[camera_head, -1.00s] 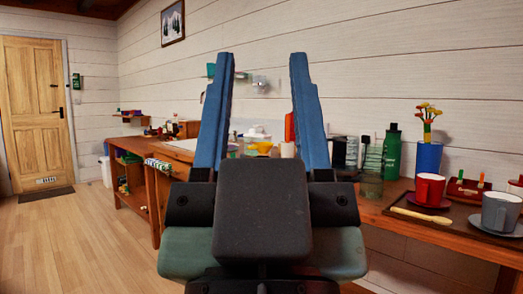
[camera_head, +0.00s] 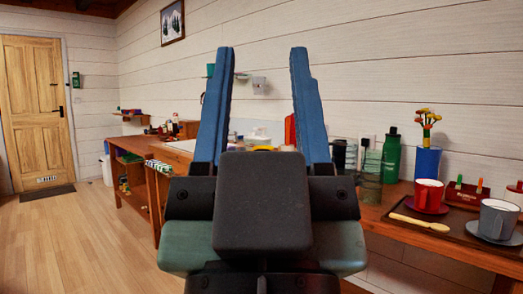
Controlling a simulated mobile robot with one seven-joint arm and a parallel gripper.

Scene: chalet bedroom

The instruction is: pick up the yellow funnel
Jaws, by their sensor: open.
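My gripper (camera_head: 260,50) stands upright in the middle of the view. Its two blue fingers are spread wide apart with nothing between their tips. A small yellow thing (camera_head: 263,148) shows low between the fingers, on the wooden counter behind them. It may be the yellow funnel, but my gripper's dark body hides its lower part and I cannot tell its shape. My gripper appears in front of it and not touching it.
The wooden counter (camera_head: 440,238) runs along the wall. Right of my gripper stand a green bottle (camera_head: 391,156), a blue vase (camera_head: 427,162), a red mug (camera_head: 429,191) and a grey mug (camera_head: 497,217). A wooden spoon (camera_head: 420,222) lies nearby. The floor at left is clear.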

